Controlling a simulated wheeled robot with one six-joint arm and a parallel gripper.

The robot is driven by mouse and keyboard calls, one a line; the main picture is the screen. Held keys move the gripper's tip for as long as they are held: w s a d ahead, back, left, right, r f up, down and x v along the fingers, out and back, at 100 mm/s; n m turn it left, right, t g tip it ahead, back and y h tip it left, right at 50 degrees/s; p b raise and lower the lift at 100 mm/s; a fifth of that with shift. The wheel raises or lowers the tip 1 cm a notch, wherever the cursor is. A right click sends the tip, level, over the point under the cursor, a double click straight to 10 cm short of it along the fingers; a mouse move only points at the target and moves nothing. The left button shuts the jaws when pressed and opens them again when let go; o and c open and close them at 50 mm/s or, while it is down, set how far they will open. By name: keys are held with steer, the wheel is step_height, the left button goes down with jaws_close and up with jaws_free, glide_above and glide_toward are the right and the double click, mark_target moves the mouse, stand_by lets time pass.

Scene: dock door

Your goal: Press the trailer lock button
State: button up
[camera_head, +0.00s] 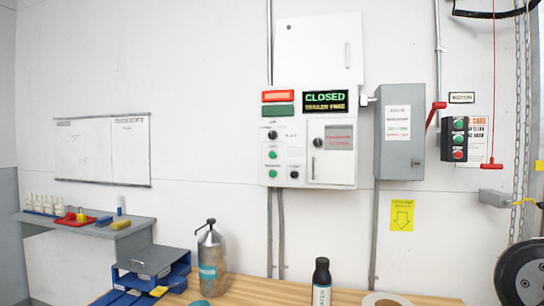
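A white control panel (325,176) hangs on the wall near the middle of the head view. Its display (325,102) reads "CLOSED" in green and "TRAILER FREE" in yellow below. Left of the display are a lit red lamp (276,96) and a dark green one (277,111). Under them are a black knob (272,135), an upper green button (273,155), a lower green button (273,174) and a small black control (294,174). Their labels are too small to read, so I cannot tell which is the trailer lock button. My gripper is not in view.
A grey switch box (403,145) with a red lever (433,117) and a motor button box (453,139) hang to the right. Below, a wooden bench (255,291) holds a metal canister (211,262) and a dark bottle (321,278). The wall before the panel looks unobstructed.

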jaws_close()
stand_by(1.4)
